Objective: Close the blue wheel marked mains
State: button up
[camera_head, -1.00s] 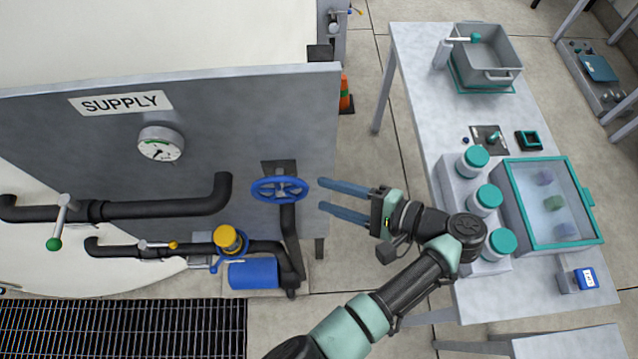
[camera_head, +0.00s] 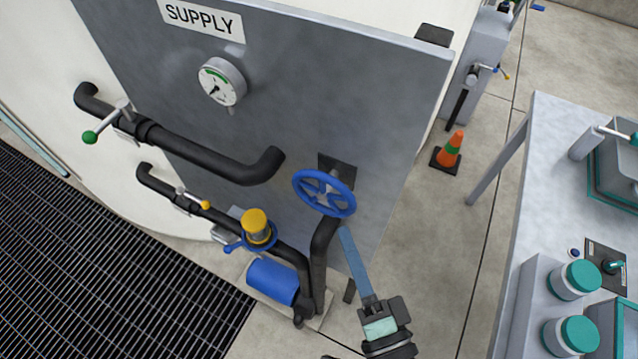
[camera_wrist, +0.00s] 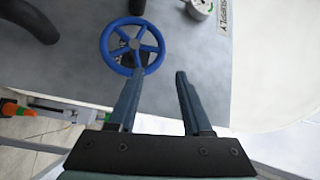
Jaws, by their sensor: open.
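The blue wheel (camera_head: 324,192) is a spoked handwheel on the grey supply panel, above a black vertical pipe. I see no mains marking that I can read on it. My gripper (camera_head: 345,240) is just below and right of the wheel in the head view, with one blue-grey finger clearly visible. In the wrist view my gripper (camera_wrist: 158,78) has its two fingers apart with nothing between them. The wheel (camera_wrist: 133,46) is beyond the fingertips, toward the left one. I cannot tell whether that finger touches the rim.
The grey panel (camera_head: 290,90) carries a gauge (camera_head: 222,81), a green-handled valve (camera_head: 105,124) and a yellow-handled valve (camera_head: 194,199). A yellow-topped pump fitting (camera_head: 257,228) and blue cylinder (camera_head: 273,280) sit low beside the wheel. An orange cone (camera_head: 450,150) and a workbench (camera_head: 560,150) stand right.

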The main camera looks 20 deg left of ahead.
aim_at(320, 173)
jog(key=p+x, duration=0.4)
jog(key=x, duration=0.9)
jog(key=shift+a, duration=0.15)
grip_shut()
